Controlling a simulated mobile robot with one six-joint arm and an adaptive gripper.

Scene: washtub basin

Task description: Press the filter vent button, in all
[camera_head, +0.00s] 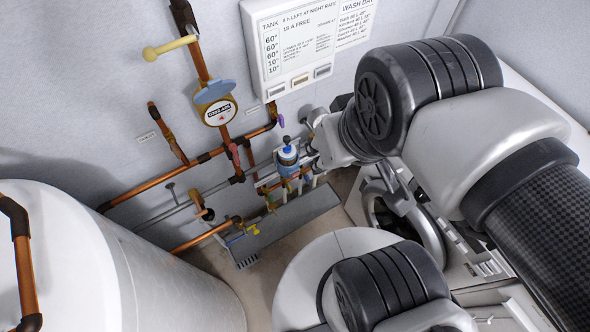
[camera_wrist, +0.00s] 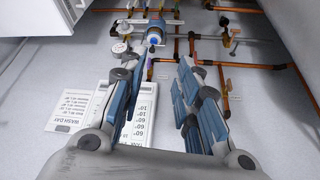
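A small filter with a blue top (camera_head: 287,150) stands among the pipes at the wall, left of my gripper in the head view. In the wrist view the filter (camera_wrist: 154,38) shows as a round blue-and-white end beyond the fingertips, roughly between them. Any vent button on it is too small to make out for certain. My gripper (camera_head: 307,152) is beside the filter in the head view, mostly hidden behind my wrist. In the wrist view my gripper (camera_wrist: 160,62) has its two fingers apart with nothing between them. I cannot tell whether a finger touches the filter.
A white control panel (camera_head: 308,45) with buttons hangs above. A round gauge (camera_head: 219,110), a yellow-handled lever (camera_head: 168,47) and copper pipes (camera_head: 152,183) line the wall. A white tank (camera_head: 165,275) stands at left. A grey trough (camera_head: 287,224) lies below the pipes.

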